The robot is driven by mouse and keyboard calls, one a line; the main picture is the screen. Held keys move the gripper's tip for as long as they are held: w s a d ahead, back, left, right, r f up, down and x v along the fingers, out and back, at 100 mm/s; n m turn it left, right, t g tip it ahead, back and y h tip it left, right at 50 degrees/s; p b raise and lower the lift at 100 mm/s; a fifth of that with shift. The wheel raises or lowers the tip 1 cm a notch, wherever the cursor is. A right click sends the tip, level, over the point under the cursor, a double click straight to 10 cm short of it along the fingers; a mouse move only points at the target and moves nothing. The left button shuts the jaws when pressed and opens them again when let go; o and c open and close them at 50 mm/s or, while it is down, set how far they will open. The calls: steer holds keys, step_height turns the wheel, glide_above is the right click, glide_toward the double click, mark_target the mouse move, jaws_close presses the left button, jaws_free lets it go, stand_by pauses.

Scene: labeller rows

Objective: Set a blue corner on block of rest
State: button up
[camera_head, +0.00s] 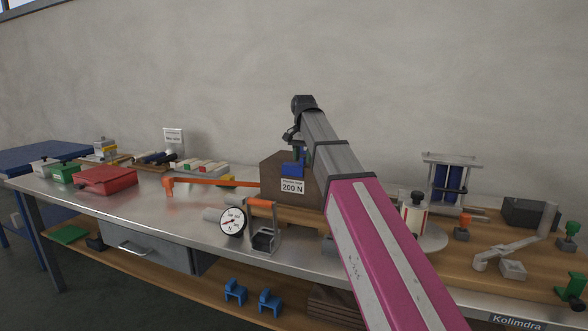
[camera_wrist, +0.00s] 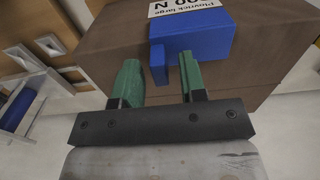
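The brown block (camera_head: 270,173) stands on the bench with a white "200 N" label (camera_head: 292,185) on its front. A blue corner (camera_head: 293,164) sits against the block, just above the label; in the wrist view the blue corner (camera_wrist: 198,40) lies over the brown face beside the label. My gripper (camera_head: 297,151) is at the blue corner. In the wrist view its green fingers (camera_wrist: 158,78) stand apart, with the corner's narrow leg between their tips and gaps showing on both sides. Whether the corner touches the block everywhere is hidden.
A dial gauge (camera_head: 232,221) and a metal frame (camera_head: 263,230) stand in front. Two blue pieces (camera_head: 252,296) lie on the lower shelf. A holder with blue cylinders (camera_head: 447,180) stands right. The red box (camera_head: 105,180) is far left.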

jaws_close()
steer(key=shift+r, duration=0.2)
steer(key=shift+r, duration=3.8)
